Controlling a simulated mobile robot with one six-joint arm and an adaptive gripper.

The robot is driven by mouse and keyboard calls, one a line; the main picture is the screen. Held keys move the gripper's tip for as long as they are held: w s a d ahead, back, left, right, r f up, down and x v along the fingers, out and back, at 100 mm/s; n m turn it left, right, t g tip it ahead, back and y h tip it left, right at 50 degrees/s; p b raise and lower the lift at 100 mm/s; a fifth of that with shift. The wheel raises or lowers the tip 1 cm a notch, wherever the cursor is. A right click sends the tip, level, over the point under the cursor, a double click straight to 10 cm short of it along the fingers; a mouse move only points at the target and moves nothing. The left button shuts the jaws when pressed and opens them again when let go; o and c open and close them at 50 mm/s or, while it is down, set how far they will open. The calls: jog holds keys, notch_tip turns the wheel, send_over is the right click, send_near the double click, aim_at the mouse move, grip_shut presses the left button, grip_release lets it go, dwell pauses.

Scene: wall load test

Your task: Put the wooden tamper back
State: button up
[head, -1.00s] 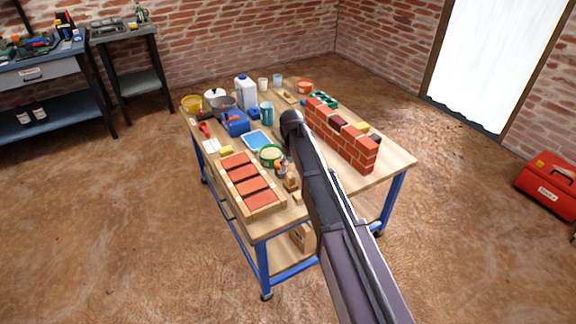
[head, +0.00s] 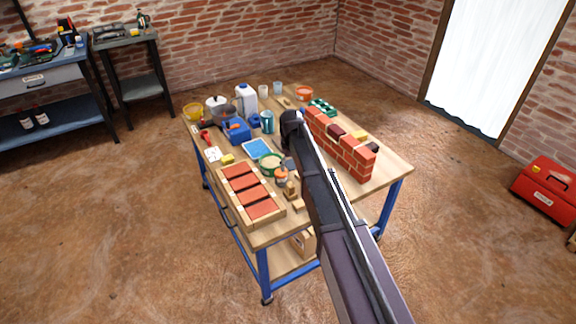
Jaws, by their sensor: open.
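A small light wooden piece with an upright part (head: 291,190), which looks like the wooden tamper, stands on the workbench (head: 340,205) by the right side of the brick tray. It is small in the head view, so I cannot be sure of it. My arm reaches over the bench from the lower right and bends down at its far end. My gripper (head: 288,164) shows only as a small dark grey part left of the arm, just above the wooden piece. It appears open and empty; its fingertips are mostly hidden. I cannot tell whether it touches anything.
A wooden tray (head: 222,198) of red bricks lies left of the wooden piece. An orange-banded jar (head: 281,176) and a green tub (head: 271,163) stand close by. A small brick wall (head: 345,150) stands right of my arm. Tubs, bottles and cups crowd the back; the front right corner is clear.

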dwell(0.4)
jog(key=s+d+m, duration=0.6)
jog(key=s+d, duration=1.6)
jog(key=s, duration=0.3)
jog(key=shift+s+m, duration=0.35)
jog(key=shift+m, duration=0.05)
notch_tip(320, 180, up, 14)
jog(key=p, duration=1.4)
jog(key=shift+r, duration=0.15)
